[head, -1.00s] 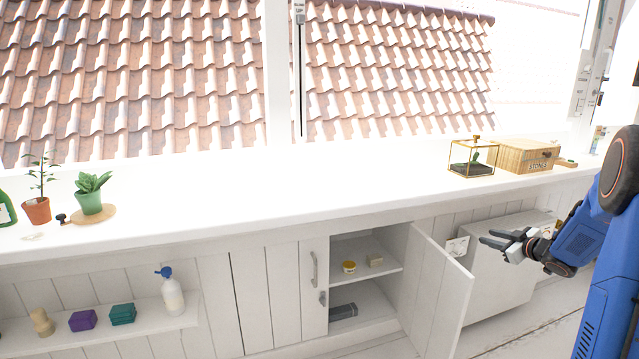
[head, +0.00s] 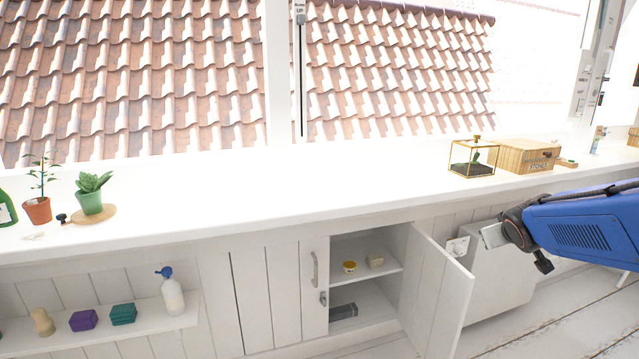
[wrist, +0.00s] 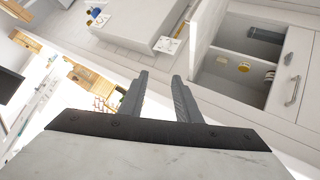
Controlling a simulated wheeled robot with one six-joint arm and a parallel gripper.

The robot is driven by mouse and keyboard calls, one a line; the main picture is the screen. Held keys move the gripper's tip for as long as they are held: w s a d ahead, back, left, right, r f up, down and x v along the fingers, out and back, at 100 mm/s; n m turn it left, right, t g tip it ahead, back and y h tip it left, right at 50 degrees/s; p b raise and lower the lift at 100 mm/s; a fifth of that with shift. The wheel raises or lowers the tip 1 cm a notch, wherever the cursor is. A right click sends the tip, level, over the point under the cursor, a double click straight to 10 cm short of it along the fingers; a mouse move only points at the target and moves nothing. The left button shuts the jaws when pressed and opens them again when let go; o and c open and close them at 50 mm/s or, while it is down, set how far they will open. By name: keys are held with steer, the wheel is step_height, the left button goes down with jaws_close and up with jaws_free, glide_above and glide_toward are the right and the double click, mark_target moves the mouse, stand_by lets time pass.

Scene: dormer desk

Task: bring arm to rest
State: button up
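My gripper shows in the wrist view (wrist: 160,95) with its two grey fingers apart and nothing between them. In the head view my blue arm reaches in from the right edge, and its end is near the grey-white box beside the open cabinet door. The gripper is in free air, apart from the desk (head: 250,205) and from the open cabinet door (head: 437,295).
The open cabinet holds a yellow tin (head: 349,267) and a small beige block (head: 375,261). A grey-white box (head: 495,275) stands right of the door. A glass terrarium (head: 472,160) and a wooden box (head: 525,157) sit on the desk. Potted plants (head: 90,200) stand left.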

steer(key=s+a+f+g+y, duration=0.1)
steer(key=s+a, duration=0.4)
steer(key=s, duration=0.5)
steer(key=s+a+f+g+y, duration=0.1)
steer(key=s+a+f, duration=0.3)
steer(key=s, duration=0.6)
steer(key=s+a+f+m+g+y, duration=0.1)
steer(key=s+a+f+g+y, duration=0.1)
steer(key=s+a, duration=0.6)
steer(key=s+f+g, duration=0.1)
steer(key=s, duration=0.2)
steer(key=shift+g, duration=0.3)
steer(key=shift+a+r, duration=0.1)
steer(key=shift+a, duration=0.05)
